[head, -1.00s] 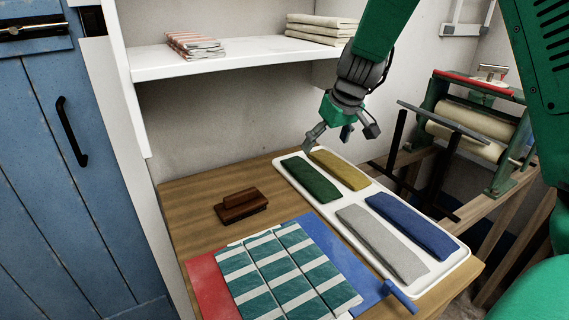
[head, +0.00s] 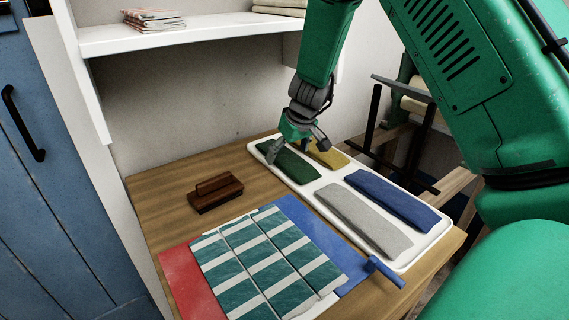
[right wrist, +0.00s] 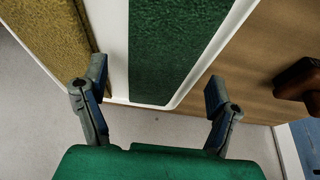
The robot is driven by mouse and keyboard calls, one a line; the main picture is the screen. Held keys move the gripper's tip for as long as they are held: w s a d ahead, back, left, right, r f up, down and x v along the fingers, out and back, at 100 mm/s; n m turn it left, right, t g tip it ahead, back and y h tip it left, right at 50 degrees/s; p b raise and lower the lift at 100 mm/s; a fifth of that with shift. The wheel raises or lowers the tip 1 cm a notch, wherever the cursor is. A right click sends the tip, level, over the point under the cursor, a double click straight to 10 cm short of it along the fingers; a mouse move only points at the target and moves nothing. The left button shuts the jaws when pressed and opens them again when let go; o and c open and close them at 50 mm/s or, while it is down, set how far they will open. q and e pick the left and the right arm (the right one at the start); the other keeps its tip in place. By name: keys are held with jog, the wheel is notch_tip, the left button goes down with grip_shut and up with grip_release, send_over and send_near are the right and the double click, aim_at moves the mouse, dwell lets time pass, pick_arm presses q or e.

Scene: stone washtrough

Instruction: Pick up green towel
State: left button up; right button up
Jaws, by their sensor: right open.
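The green towel (head: 288,167) lies folded in the far left part of the white tray (head: 316,184) on the wooden table. My right gripper (head: 297,150) is at the towel's far end in the head view. In the right wrist view, my right gripper (right wrist: 157,82) is open, with its fingers apart on either side of the green towel (right wrist: 172,50) and nothing held. Whether the fingers touch the towel or tray is unclear. My left gripper is not in view.
A yellow towel (head: 327,155), a blue towel (head: 392,199) and a grey towel (head: 362,219) share the tray. A brown wooden brush (head: 215,192) lies left of it. Striped cloths (head: 262,262) lie in front. A white shelf (head: 190,35) overhangs the table's back.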

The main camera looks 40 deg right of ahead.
jog(key=shift+x, duration=1)
jog(key=shift+s+d, duration=0.1)
